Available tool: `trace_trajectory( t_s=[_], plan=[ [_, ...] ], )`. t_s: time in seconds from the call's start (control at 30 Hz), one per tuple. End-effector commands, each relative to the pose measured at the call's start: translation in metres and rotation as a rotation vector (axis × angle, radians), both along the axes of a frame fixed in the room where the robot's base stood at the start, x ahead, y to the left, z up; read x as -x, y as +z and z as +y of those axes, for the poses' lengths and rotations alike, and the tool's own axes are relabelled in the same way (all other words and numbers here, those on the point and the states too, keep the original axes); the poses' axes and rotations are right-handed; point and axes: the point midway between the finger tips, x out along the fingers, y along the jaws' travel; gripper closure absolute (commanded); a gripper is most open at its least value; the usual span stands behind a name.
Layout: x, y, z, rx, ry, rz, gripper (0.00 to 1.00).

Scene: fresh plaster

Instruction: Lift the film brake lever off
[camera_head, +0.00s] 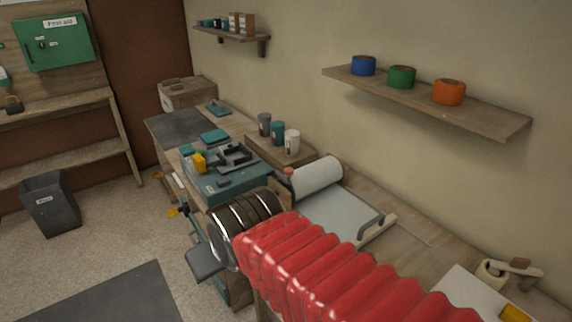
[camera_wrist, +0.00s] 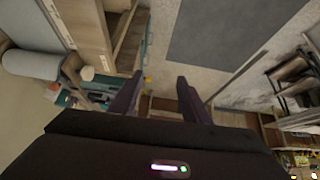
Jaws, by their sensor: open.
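The film roll (camera_head: 318,174) is a pale cylinder at the head of a grey board (camera_head: 335,212) on the bench, with a small red-orange knob (camera_head: 289,172) at its near left end. A cream bar with a dark grip (camera_head: 377,229) lies across the board's right end. I cannot tell for sure which part is the brake lever. In the wrist view a pale roll (camera_wrist: 32,65) shows at the left. My gripper (camera_wrist: 158,82) is open and empty, its two dark fingers apart over the floor and bench edge. In the head view I cannot make out its fingertips.
A teal machine (camera_head: 225,180) and several cups (camera_head: 278,133) stand on the bench. A shelf (camera_head: 430,100) with three coloured tape rolls is above. A wooden device (camera_head: 510,270) is at the lower right. A dark bin (camera_head: 50,205) stands left; a dark mat (camera_head: 110,295) lies on open floor.

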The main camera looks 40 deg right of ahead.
Motion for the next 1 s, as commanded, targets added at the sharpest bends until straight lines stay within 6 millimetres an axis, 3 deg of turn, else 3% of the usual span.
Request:
trace_trajectory(
  t_s=[0.2, 0.5, 0.73, 1.0],
  plan=[
    [-0.06, -0.012, -0.049, 0.042, -0.094, -0.133, 0.57],
    [-0.121, -0.026, -0.125, 0.11, -0.193, -0.329, 0.57],
    [-0.148, -0.039, -0.181, 0.15, -0.245, -0.478, 0.57],
    [-0.157, -0.054, -0.243, 0.195, -0.301, -0.655, 0.57]
  ],
)
